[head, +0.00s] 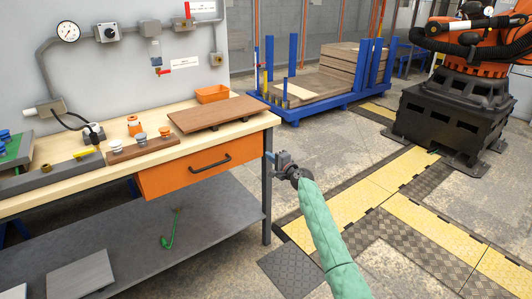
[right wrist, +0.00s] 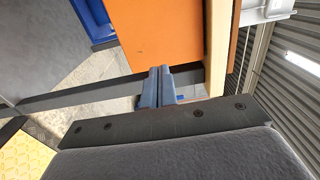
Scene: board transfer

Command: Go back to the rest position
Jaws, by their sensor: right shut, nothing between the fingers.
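My right gripper (head: 271,156) is at the front right corner of the workbench (head: 262,120), just right of its orange drawer (head: 165,178). Its two blue fingers are together with nothing between them, as the right wrist view (right wrist: 160,72) also shows. In that view the fingers overlap the orange drawer (right wrist: 145,35) and the bench edge; whether they touch cannot be told. My green-sleeved right arm comes in from the bottom. My left gripper is not in view. A brown board (head: 215,112) lies on the bench top.
An orange bin (head: 212,94) and a wooden block with knobs (head: 142,150) stand on the bench. A grey lower shelf (head: 190,235) is below. A blue cart (head: 345,98) with boards stands behind. An orange robot arm (head: 480,50) is at right. The floor right of the bench is open.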

